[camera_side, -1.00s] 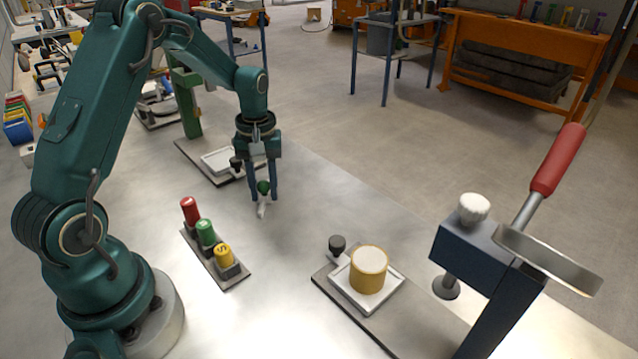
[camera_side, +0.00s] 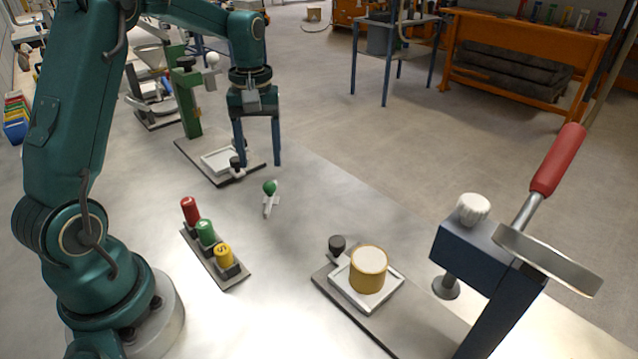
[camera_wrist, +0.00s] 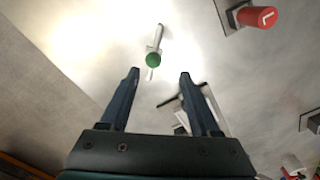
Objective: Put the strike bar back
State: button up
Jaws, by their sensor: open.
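A small white bar with a green knob (camera_side: 269,195), which looks like the strike bar, rests on the metal table between the row of coloured pegs and the far station. The fingers also show in the wrist view (camera_wrist: 159,74), spread apart. A yellow cylinder with a pale top (camera_side: 369,270) stands in a white square tray (camera_side: 392,297) at the front right.
A rack (camera_side: 218,262) holds red, green and yellow pegs. A blue press frame (camera_side: 490,265) with a red-handled lever (camera_side: 557,160) stands at right. A green-posted station (camera_side: 188,105) with a white tray (camera_side: 222,160) stands behind. The table right of the bar is clear.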

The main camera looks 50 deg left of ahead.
jog(key=s+d+r+m+t, duration=0.3)
jog(key=s+d+r+m, duration=0.25)
jog(key=d+r, duration=0.3)
jog(key=s+d+f+m+t, duration=0.1)
jog(key=s+d+m+t, duration=0.1)
jog(key=s+d+m, duration=0.3)
jog(key=s, duration=0.3)
jog(key=shift+s+d+f+t, duration=0.25)
jog(key=shift+s+f+t, duration=0.05)
jog(key=shift+s+f, duration=0.05)
